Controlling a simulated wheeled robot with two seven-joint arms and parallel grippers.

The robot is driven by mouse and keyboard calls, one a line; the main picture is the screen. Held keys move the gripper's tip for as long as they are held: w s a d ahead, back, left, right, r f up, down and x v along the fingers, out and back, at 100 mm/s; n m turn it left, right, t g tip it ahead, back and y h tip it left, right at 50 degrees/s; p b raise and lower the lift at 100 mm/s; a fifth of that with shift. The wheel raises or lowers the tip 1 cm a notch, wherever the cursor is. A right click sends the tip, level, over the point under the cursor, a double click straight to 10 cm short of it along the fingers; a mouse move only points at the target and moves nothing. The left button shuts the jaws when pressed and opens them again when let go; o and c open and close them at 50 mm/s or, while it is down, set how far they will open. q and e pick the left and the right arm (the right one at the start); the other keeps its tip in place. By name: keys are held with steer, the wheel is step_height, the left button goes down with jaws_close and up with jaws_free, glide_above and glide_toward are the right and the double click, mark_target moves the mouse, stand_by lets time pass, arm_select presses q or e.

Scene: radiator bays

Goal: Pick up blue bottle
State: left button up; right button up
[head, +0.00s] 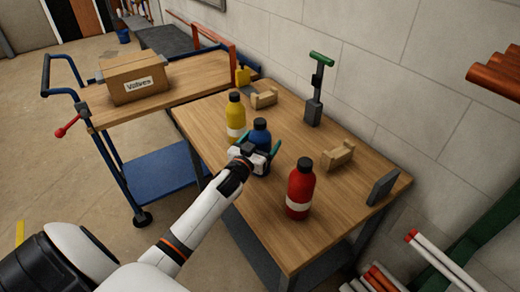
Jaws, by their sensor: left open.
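The blue bottle (260,133) with a dark cap stands upright on the wooden table (335,209), between the yellow bottle (235,112) and the red bottle (300,186). My left gripper (260,150) is open at the blue bottle, its dark green fingers showing on either side of it. The gripper hides the bottle's lower part, and I cannot tell whether the fingers touch it. My right gripper is not in the head view.
Wooden holders (338,155) and a green-handled tool (316,95) stand along the wall side. A blue cart (155,174) with a cardboard box (135,78) adjoins the table at left. Pipes lie at lower right.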

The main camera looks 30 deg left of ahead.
arm_select(q)
steer(key=shift+w+a, duration=0.15)
steer(key=shift+w, duration=0.65)
steer(key=shift+s, duration=0.1)
steer(key=c, duration=1.4)
steer(key=shift+r, duration=0.1)
steer(key=shift+c, duration=0.2)
